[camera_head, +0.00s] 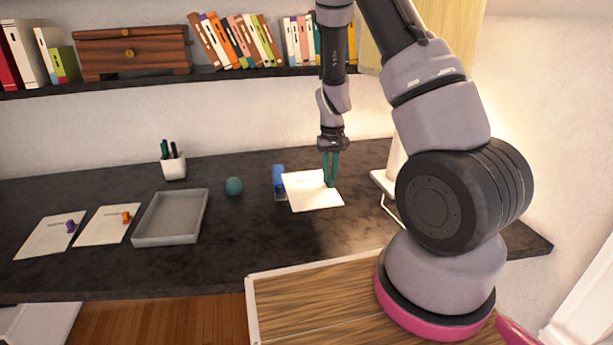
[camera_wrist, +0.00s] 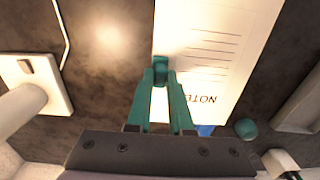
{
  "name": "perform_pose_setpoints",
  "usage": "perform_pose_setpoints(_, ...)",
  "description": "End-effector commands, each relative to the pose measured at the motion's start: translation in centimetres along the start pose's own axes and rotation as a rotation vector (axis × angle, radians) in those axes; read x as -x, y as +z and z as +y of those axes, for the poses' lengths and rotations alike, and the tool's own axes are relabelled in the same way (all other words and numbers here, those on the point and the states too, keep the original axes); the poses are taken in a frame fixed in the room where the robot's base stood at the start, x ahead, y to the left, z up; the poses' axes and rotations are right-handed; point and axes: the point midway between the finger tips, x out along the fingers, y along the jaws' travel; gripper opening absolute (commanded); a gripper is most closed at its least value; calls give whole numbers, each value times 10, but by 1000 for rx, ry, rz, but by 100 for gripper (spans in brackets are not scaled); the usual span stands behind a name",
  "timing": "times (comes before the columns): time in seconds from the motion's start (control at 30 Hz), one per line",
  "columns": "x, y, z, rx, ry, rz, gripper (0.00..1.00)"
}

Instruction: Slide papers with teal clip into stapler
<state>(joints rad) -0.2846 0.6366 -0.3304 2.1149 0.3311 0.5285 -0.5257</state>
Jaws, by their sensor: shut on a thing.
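White papers (camera_head: 312,195) lie on the dark desk, with printed lines and the word "NOTE" partly seen in the wrist view (camera_wrist: 215,40). A teal clip (camera_wrist: 160,74) sits at the papers' edge. My gripper (camera_head: 331,184) has teal fingers, which are shut on the clip in the wrist view (camera_wrist: 161,80). A blue stapler (camera_head: 278,178) stands at the papers' left edge. Only a small blue piece of it (camera_wrist: 206,130) shows in the wrist view, beyond the fingers. I cannot tell whether the paper edge is between its jaws.
A round teal object (camera_head: 234,186) stands left of the stapler. Farther left are a grey tray (camera_head: 172,240), papers with an orange clip (camera_head: 104,226) and papers with a purple clip (camera_head: 48,237). A pen cup (camera_head: 173,167) stands behind. A white stand (camera_wrist: 50,85) is beside my gripper.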

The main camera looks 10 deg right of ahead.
Motion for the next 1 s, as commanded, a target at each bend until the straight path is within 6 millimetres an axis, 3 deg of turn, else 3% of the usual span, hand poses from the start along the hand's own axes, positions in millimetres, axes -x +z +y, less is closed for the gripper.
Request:
perform_pose_setpoints(0.13, -24, 34, -18, -36, -6, -6, 0)
perform_pose_setpoints(0.3, -40, 59, -28, -69, 1, -4, 0)
perform_pose_setpoints(0.73, -42, 62, -29, -76, 2, -2, 0)
perform_pose_setpoints(1.0, -54, 62, -29, -76, 3, -4, 0)
